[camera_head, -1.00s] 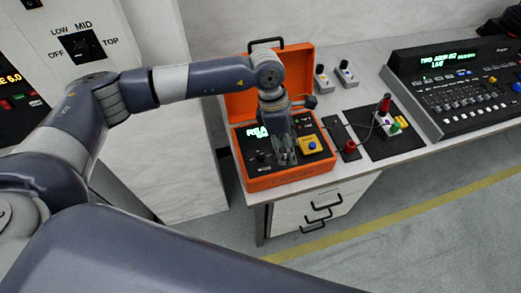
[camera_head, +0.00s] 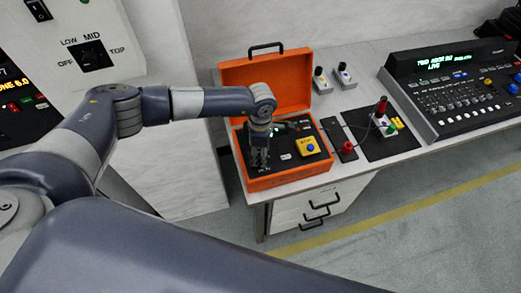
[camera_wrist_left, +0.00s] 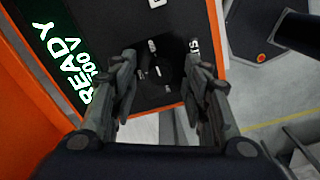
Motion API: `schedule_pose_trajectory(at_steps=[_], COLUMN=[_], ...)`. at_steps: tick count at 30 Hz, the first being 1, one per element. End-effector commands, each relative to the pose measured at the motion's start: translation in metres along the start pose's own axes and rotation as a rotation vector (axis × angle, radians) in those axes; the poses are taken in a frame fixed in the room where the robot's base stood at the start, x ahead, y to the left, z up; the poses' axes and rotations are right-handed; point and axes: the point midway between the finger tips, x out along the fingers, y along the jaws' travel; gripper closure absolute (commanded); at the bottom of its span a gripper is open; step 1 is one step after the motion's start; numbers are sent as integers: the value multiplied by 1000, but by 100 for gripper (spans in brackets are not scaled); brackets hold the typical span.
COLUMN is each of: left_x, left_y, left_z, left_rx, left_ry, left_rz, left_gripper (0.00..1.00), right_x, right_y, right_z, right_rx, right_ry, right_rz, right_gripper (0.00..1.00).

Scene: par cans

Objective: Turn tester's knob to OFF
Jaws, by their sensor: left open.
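The tester is an orange case (camera_head: 290,181) with its lid open, on the bench in the head view. Its dark panel faces up. My left gripper (camera_head: 259,162) points down over the panel's left part and hides what lies under it there. In the left wrist view the open fingers of my left gripper (camera_wrist_left: 160,80) stand on either side of a dark round knob (camera_wrist_left: 159,70) on the panel. I cannot tell whether they touch it, and its small labels are hard to read. My right gripper is not in view.
A yellow block with a blue button (camera_head: 310,147) sits on the panel's right part. Right of the case are a black plate with wired connectors (camera_head: 384,138) and a mixing console (camera_head: 455,95). A tall cabinet with an OFF/LOW/MID/TOP knob (camera_head: 93,56) stands at left.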

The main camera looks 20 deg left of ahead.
Motion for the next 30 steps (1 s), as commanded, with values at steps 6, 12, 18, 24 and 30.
schedule_pose_trajectory(at_steps=[6,12,18,24,30], left_x=[4,4,3,4,5], left_y=[0,0,0,0,0], left_z=[0,0,0,0,0], left_rx=[0,0,0,-13,-82], left_ry=[0,0,0,0,0], left_rz=[0,0,0,1,0], left_gripper=[57,80,100,100,100], right_x=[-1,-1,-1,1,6], right_y=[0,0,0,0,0], right_z=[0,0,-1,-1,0], right_rx=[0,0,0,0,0], right_ry=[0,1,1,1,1], right_rz=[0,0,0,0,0], right_gripper=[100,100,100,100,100])
